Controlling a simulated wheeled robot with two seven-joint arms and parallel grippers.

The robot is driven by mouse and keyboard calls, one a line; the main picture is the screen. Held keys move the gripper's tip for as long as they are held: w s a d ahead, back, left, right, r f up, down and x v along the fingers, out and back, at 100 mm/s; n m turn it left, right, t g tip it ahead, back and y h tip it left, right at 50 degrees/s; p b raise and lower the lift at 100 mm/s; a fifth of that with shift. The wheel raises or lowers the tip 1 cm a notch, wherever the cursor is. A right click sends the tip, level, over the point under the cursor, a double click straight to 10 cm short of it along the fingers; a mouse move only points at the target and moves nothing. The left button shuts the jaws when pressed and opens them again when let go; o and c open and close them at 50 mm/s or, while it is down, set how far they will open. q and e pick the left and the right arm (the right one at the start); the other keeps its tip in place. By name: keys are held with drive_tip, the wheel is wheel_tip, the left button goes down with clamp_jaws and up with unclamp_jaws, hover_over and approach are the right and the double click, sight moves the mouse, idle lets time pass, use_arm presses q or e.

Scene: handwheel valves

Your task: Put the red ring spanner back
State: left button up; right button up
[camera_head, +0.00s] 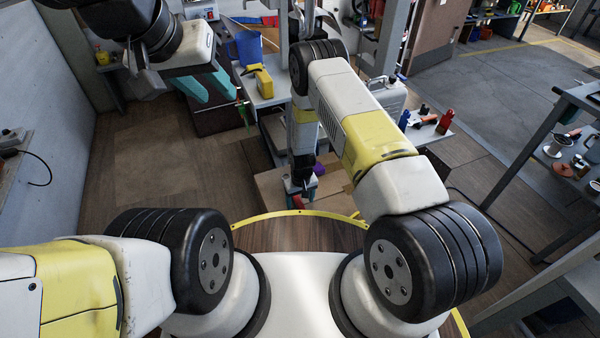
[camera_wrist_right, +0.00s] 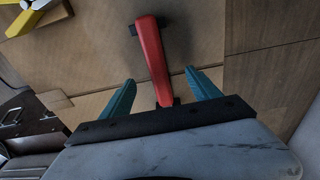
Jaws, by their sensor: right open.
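A red bar-shaped tool with dark ends, which looks like the red ring spanner (camera_wrist_right: 152,62), shows in the right wrist view; I cannot make out a ring on it. Its near end lies between the two teal fingers of my right gripper (camera_wrist_right: 160,92), with a gap on either side. The fingers are apart, and I cannot tell how high they are above the tool. In the head view my right gripper (camera_head: 299,196) points down over brown board, with a bit of red beside it. My left gripper (camera_head: 205,88) hangs at the upper left, open and empty.
A grey bench (camera_head: 262,92) holds a blue jug (camera_head: 244,48) and a yellow container (camera_head: 259,81). A red bottle-like object (camera_head: 445,121) stands on a surface at the right. A shelf unit (camera_head: 575,190) stands far right. The wooden floor at left (camera_head: 150,150) is clear.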

drive_tip(key=shift+r, duration=0.1)
drive_tip(key=shift+s+r, duration=0.15)
drive_tip(key=shift+r, duration=2.75)
drive_tip(key=s+d+r+m+t+y, duration=0.1)
drive_tip(key=d+r, duration=0.2)
drive_tip(key=r, duration=1.6)
drive_tip(key=s+d+r+m+t+y, duration=0.1)
drive_tip(key=s+d+r, duration=0.15)
drive_tip(key=r, duration=1.75)
drive_tip(key=s+d+r+m+t, duration=0.1)
drive_tip(key=s+d+r, duration=0.3)
drive_tip(key=s+r, duration=0.3)
drive_tip(key=s+d+r+t, duration=0.2)
drive_tip(key=s+d+r, duration=0.2)
drive_tip(key=s+r, duration=0.4)
drive_tip(key=shift+s+d+r+m, duration=0.3)
drive_tip(key=shift+s+m, duration=0.1)
drive_tip(key=shift+s, duration=1.7)
